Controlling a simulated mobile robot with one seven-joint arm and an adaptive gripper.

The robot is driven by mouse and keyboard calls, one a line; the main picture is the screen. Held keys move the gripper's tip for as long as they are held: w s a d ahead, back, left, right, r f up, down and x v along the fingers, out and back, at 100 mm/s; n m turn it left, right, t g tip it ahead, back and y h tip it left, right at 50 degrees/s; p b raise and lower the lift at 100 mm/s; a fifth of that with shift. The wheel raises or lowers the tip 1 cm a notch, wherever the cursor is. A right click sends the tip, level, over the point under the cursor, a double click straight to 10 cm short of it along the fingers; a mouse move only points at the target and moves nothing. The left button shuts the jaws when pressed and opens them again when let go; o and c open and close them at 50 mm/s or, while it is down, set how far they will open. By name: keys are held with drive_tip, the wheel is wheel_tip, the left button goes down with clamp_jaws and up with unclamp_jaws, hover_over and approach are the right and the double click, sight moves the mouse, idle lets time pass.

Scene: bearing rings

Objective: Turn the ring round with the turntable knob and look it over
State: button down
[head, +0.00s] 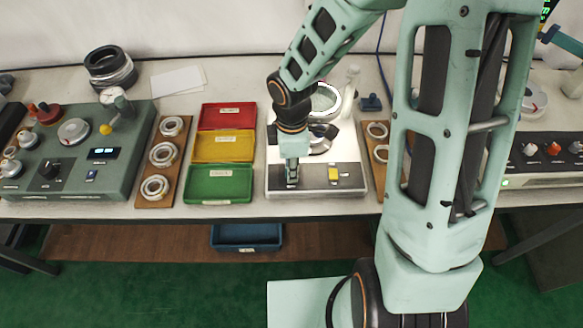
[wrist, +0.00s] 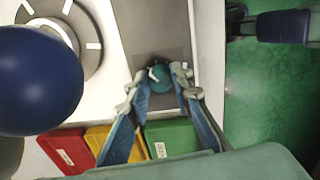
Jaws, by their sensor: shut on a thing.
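My gripper (head: 292,178) points down at the front left of a white inspection station (head: 350,148). In the wrist view my gripper (wrist: 158,78) has its two fingers on either side of a round teal knob (wrist: 147,80) with a pale pointer mark, shut on it. The turntable (wrist: 92,62) is a grey disc with white marks, at the upper left of the wrist view. In the head view my arm hides part of the turntable.
A round magnifier (head: 326,100) stands over the station, and a yellow block (head: 333,174) sits on its front. Red (head: 228,115), yellow (head: 223,146) and green (head: 219,185) trays lie to the left.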

drive_tip(key=shift+m, duration=0.7)
drive_tip(key=c, duration=1.7)
unclamp_jaws()
drive_tip(key=r, duration=1.2)
drive_tip(key=shift+s, duration=0.25)
